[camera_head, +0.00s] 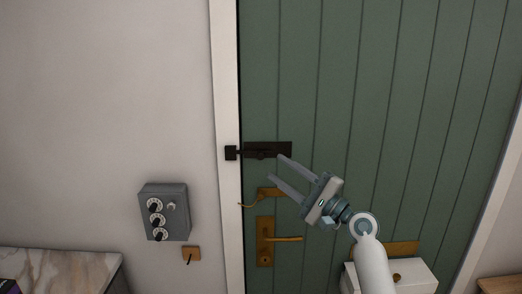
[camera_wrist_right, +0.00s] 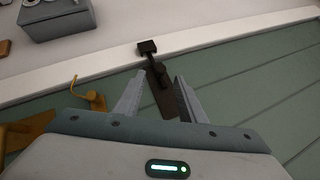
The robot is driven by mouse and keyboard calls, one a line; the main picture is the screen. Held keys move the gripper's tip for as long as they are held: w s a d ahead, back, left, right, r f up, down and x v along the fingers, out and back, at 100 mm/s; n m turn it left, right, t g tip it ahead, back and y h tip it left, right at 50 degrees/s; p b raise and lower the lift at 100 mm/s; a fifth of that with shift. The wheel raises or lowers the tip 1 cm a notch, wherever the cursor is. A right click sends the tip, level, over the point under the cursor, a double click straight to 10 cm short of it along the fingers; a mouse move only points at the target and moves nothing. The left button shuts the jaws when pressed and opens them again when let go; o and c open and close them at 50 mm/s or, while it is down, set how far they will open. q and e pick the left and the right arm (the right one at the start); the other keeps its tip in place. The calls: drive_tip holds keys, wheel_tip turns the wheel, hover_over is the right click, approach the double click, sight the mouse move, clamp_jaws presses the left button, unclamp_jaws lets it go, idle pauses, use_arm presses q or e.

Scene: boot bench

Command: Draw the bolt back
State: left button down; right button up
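A dark bolt (camera_head: 262,151) is mounted on the green door (camera_head: 350,90), its bar reaching left to a dark keeper (camera_head: 231,153) on the white frame. In the right wrist view the bolt (camera_wrist_right: 157,78) shows beyond and between my fingers, with the keeper (camera_wrist_right: 147,46) past it. My right gripper (camera_head: 277,168) is open and empty, its fingers pointing up-left at the bolt plate's lower right. In the right wrist view my right gripper (camera_wrist_right: 158,80) has its fingers apart. I cannot tell whether a finger touches the plate. My left gripper is not in view.
Below the bolt are a brass hook latch (camera_head: 268,192) and a brass door handle (camera_head: 283,239). A grey switch box (camera_head: 165,211) hangs on the wall at left, above a marble-topped surface (camera_head: 60,265). A white box (camera_head: 412,275) stands at lower right.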

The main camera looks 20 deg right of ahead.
sight(263, 158)
drive_tip(key=p+x, duration=0.2)
drive_tip(key=x, duration=0.5)
drive_tip(key=shift+w+a+r+p, duration=0.1)
drive_tip(key=shift+w+a+p, duration=0.05)
drive_tip(key=shift+w+p, duration=0.2)
